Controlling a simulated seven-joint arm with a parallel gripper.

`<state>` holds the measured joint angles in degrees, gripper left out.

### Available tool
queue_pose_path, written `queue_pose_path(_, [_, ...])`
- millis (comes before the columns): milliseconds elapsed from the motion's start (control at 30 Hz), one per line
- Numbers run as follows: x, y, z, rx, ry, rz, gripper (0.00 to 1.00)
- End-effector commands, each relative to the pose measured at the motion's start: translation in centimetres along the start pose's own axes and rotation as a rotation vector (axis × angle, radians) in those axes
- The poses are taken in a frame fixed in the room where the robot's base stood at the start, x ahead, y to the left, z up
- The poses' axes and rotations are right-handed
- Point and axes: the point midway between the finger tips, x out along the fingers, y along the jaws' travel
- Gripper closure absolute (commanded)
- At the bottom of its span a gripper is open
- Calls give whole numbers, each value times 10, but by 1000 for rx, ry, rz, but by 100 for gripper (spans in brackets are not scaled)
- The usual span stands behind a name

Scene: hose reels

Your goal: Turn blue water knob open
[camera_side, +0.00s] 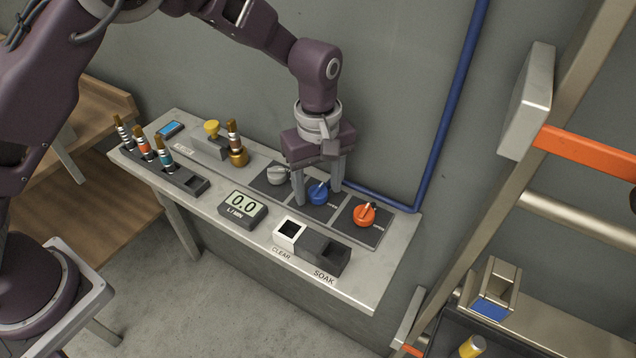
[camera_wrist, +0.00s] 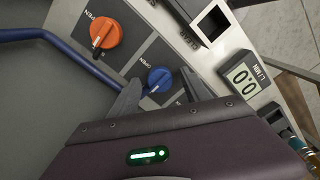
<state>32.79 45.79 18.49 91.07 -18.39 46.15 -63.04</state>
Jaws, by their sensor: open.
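The blue water knob (camera_side: 318,194) sits on a dark square plate in the middle of a row of three knobs on the grey bench. I cannot tell whether either finger touches the knob.
A grey knob (camera_side: 277,175) and an orange knob (camera_side: 364,214) flank the blue one closely. A flow display (camera_side: 243,207) reads 0.0 L/MIN. White CLEAR (camera_side: 288,234) and dark SOAK (camera_side: 325,255) boxes stand in front. A blue pipe (camera_side: 445,110) runs along the wall behind.

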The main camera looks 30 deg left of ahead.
Motion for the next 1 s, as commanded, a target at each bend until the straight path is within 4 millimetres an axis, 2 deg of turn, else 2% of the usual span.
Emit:
queue_pose_path(67, [0,0,0,0,0,0,48])
queue_pose_path(333, [0,0,0,0,0,0,100])
queue_pose_path(667, [-1,0,-1,45,0,1,100])
queue_pose_path(1000, [-1,0,-1,294,0,1,100])
